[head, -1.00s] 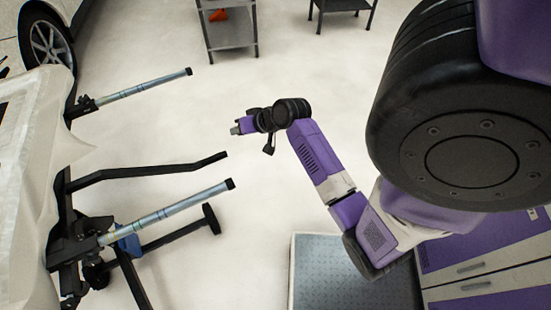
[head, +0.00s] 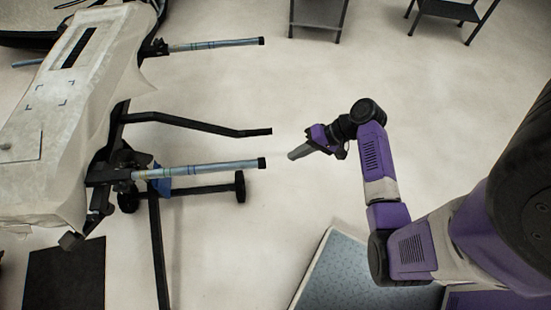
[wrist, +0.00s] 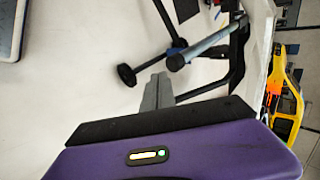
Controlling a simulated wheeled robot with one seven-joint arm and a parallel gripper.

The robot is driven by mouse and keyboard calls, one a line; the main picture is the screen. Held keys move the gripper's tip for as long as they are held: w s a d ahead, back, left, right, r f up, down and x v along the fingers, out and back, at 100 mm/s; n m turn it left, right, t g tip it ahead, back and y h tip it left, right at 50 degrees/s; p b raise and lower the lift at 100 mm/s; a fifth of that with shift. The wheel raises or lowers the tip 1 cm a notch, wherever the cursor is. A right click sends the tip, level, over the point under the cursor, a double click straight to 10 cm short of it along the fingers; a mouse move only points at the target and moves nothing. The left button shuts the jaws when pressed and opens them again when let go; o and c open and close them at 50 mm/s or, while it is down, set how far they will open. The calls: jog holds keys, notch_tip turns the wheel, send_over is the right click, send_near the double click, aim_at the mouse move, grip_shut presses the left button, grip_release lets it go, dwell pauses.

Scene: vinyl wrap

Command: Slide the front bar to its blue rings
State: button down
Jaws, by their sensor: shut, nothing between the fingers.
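Two grey metal bars with black end caps stick out to the right from a black stand in the head view. One is lower in the picture (head: 215,166), the other higher up (head: 215,44). No label shows which is the front one. Faint bluish bands show on the lower bar near the stand; they are too small to tell clearly. My gripper (head: 292,155) is shut and empty, just right of the lower bar's end cap and apart from it. In the wrist view, my shut fingers (wrist: 158,92) point towards a grey bar (wrist: 207,46) with its capped end facing me.
A bent black arm (head: 200,124) of the stand reaches out between the bars. A black foot with a wheel (head: 240,186) lies below the lower bar. A pale covered panel (head: 60,120) rests on the stand. A grey platform (head: 350,270) is at bottom right. The middle floor is open.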

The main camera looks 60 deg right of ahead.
aim_at(206, 170)
jog(key=w+a+f, duration=0.3)
jog(key=w, duration=0.2)
jog(key=shift+w+a+p, duration=0.35)
jog(key=shift+p, duration=0.1)
jog(key=shift+a, duration=0.1)
jog(key=w+a, duration=0.4)
jog(key=w, duration=0.1)
jog(key=w+a+p, duration=0.1)
jog(key=w+a, duration=0.2)
jog(key=w, duration=0.2)
jog(key=w+a, duration=0.4)
jog(key=w, duration=0.2)
jog(key=shift+w+a, duration=0.1)
jog(key=shift+a, duration=0.2)
